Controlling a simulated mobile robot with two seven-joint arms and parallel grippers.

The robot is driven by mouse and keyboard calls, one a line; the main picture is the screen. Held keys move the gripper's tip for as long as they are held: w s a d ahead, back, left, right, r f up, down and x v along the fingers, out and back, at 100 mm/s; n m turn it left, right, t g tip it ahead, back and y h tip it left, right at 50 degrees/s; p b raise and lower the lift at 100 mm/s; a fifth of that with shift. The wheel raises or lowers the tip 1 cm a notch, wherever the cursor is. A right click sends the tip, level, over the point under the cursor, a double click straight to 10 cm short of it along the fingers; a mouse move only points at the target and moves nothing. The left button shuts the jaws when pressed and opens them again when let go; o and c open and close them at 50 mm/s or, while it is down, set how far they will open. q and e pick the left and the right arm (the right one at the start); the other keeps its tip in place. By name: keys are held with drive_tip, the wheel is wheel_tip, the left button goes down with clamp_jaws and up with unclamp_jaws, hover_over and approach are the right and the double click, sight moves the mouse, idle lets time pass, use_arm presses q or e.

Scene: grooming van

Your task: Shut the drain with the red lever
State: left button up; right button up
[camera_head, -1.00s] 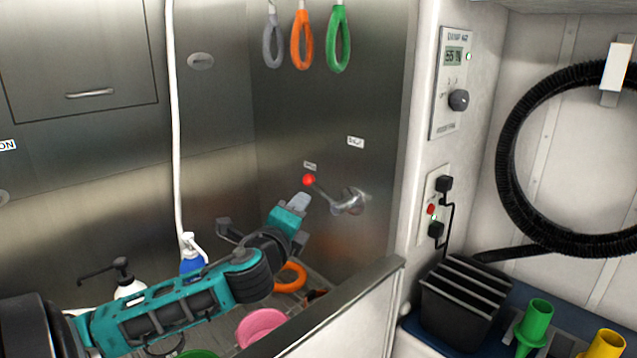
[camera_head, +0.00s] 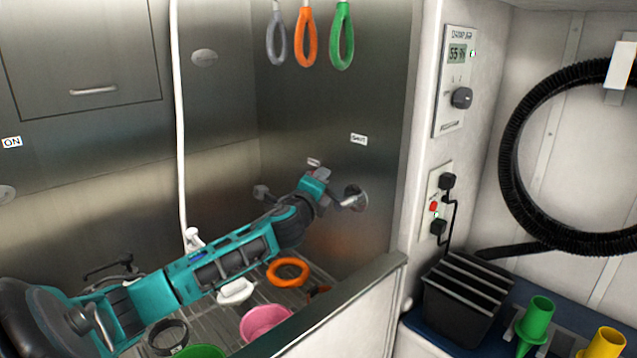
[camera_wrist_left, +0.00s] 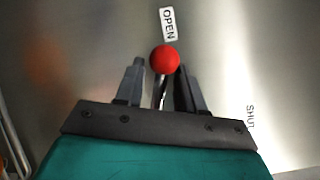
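The drain lever (camera_head: 352,199) is mounted on the steel side wall, with its metal hub and part of its arm showing in the head view. Its red ball knob (camera_wrist_left: 165,59) is hidden there by my gripper but shows in the left wrist view, by the OPEN label (camera_wrist_left: 168,23). My left gripper (camera_head: 322,180) is at the lever; in the wrist view its two fingers stand either side of the lever's shaft just below the ball, with gaps showing. The SHUT label (camera_head: 358,139) is up and right of the lever. My right gripper is out of view.
Hanging loops in grey, orange and green (camera_head: 341,36) are above. A white hose (camera_head: 179,120) hangs behind my arm. An orange ring (camera_head: 288,272) and a pink bowl (camera_head: 265,322) lie in the tub below. The tub's front wall (camera_head: 345,305) stands at right.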

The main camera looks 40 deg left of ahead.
use_arm(q)
drive_tip(key=shift+w, duration=0.15)
clamp_jaws()
idle(0.4)
